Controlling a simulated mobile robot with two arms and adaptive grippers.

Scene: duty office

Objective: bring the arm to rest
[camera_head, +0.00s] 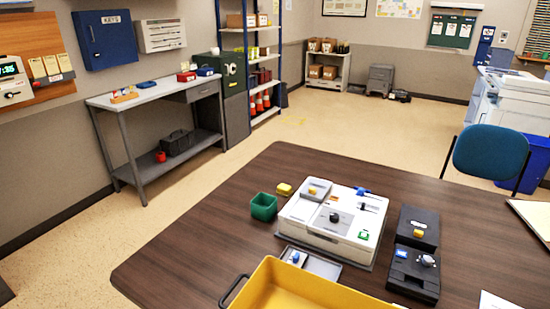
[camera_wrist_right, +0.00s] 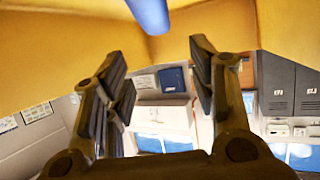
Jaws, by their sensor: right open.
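My right gripper (camera_wrist_right: 160,75) shows in the right wrist view with its two dark fingers spread wide apart. Nothing is between the fingers. A large yellow surface (camera_wrist_right: 50,50) fills the upper part of that view behind and beside the fingers; I cannot tell for sure what it belongs to. A blue rounded piece (camera_wrist_right: 149,14) sticks in at the top edge, apart from the fingers. Neither arm shows in the head view, and my left gripper is in neither view.
In the head view a yellow tray (camera_head: 262,277) stands at the front edge of the dark table (camera_head: 185,235). Behind it are a white device box (camera_head: 325,243), a green cup (camera_head: 263,206) and black boxes (camera_head: 418,228). A blue chair (camera_head: 490,152) stands beyond. The table's left part is clear.

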